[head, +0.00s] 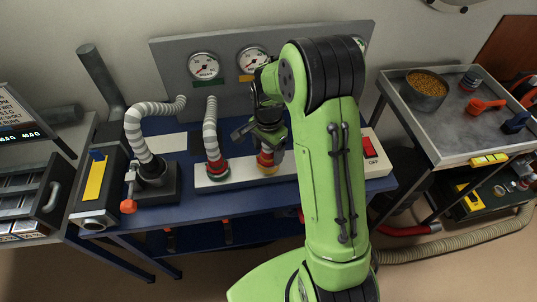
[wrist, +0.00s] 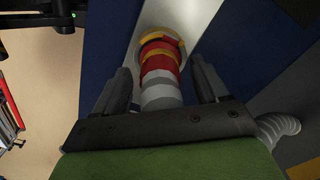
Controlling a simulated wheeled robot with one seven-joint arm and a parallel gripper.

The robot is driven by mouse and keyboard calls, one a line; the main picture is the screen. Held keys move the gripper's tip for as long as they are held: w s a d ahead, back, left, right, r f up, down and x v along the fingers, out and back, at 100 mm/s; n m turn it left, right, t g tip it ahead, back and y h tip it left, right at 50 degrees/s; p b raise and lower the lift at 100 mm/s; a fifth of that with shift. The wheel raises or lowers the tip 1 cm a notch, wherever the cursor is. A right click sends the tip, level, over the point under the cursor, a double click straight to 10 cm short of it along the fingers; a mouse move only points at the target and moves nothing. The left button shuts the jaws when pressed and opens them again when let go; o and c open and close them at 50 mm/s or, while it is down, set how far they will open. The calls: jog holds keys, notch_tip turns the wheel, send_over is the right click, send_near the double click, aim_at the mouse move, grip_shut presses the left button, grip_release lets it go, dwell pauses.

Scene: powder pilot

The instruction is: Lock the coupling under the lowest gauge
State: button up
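Two round white gauges show on the grey back panel in the head view: a left gauge (head: 203,66) above a green tag and a middle gauge (head: 253,60) above a yellow-orange tag. Their needle readings are too small to tell. A red coupling (head: 217,169) with a grey hose stands on the left of the white strip. A red and yellow coupling (head: 266,163) stands to its right, partly behind my gripper (head: 262,132). In the wrist view, my gripper's open fingers lie either side of the grey hose above this coupling (wrist: 160,52), with gaps on both sides.
My arm hides the panel's right part. A red OFF switch (head: 370,147) sits at the bench's right end. A grey cart (head: 450,150) with a bowl (head: 426,88) stands right.

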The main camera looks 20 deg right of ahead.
aim_at(268, 149)
notch_tip(268, 149, up, 16)
jog(key=p, duration=0.2)
jog(key=shift+p, duration=0.3)
jog(key=s+a+r+n+t, duration=0.3)
jog(key=s+r+n, duration=0.4)
jog(key=s, duration=0.4)
jog(key=s+a+f+n+t, duration=0.1)
jog(key=s+n+t, duration=0.1)
jog(key=s+n, duration=0.4)
jog(key=s, duration=0.5)
jog(key=shift+s+a+t, duration=0.15)
jog(key=shift+s+t, duration=0.1)
jog(key=shift+t, duration=0.05)
